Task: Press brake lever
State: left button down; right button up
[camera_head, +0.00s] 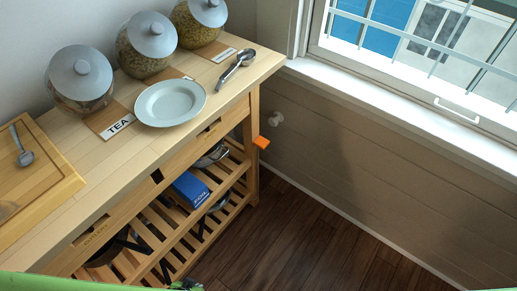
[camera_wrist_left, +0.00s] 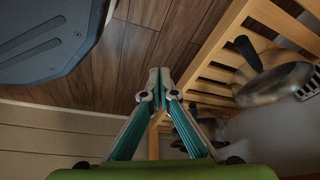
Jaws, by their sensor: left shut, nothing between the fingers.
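A small orange tab (camera_head: 262,142) sticks out by the right-hand leg of the wooden trolley (camera_head: 254,160) in the head view. It is the only lever-like piece I see, and I cannot tell if it is the brake lever. My left gripper (camera_wrist_left: 158,78) shows in the left wrist view, its teal fingers together and empty, above the dark wood floor and beside the trolley's slatted shelf. The orange tab does not show in that view. In the head view only a green arm edge shows at the bottom. My right gripper is out of view.
Glass jars (camera_head: 147,45), a white plate (camera_head: 170,103) and a metal spoon (camera_head: 233,71) stand on the trolley top. A blue box (camera_head: 190,188) lies on a shelf below. The wood floor (camera_head: 310,245) right of the trolley is clear, up to the panelled wall (camera_head: 370,160).

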pick_arm(q)
jog(key=w+d+r+m+t+h+b, duration=0.1)
jog(key=w+d+r+t+b, duration=0.3)
jog(key=w, duration=0.6)
jog(key=w+d+r+h+b, duration=0.1)
jog(key=w+d+r+b, duration=0.3)
jog(key=w, duration=0.7)
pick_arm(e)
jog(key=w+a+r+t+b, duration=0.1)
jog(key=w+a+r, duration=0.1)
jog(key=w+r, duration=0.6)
pick_arm(q)
jog(key=w+d+r+m+t+h+b, duration=0.1)
jog(key=w+d+r+h+b, duration=0.2)
jog(key=r, duration=0.5)
jog(key=w+d+r+m+t+h+b, duration=0.1)
jog(key=w+d+r+m+b, duration=0.15)
jog(key=d+r+b, duration=0.35)
jog(key=w+a+r+t+h+p, duration=0.1)
jog(key=w+a+r+t+h, duration=0.1)
jog(key=w+r, duration=0.8)
jog(key=shift+w+t+h, duration=0.3)
jog(key=shift+w, duration=0.15)
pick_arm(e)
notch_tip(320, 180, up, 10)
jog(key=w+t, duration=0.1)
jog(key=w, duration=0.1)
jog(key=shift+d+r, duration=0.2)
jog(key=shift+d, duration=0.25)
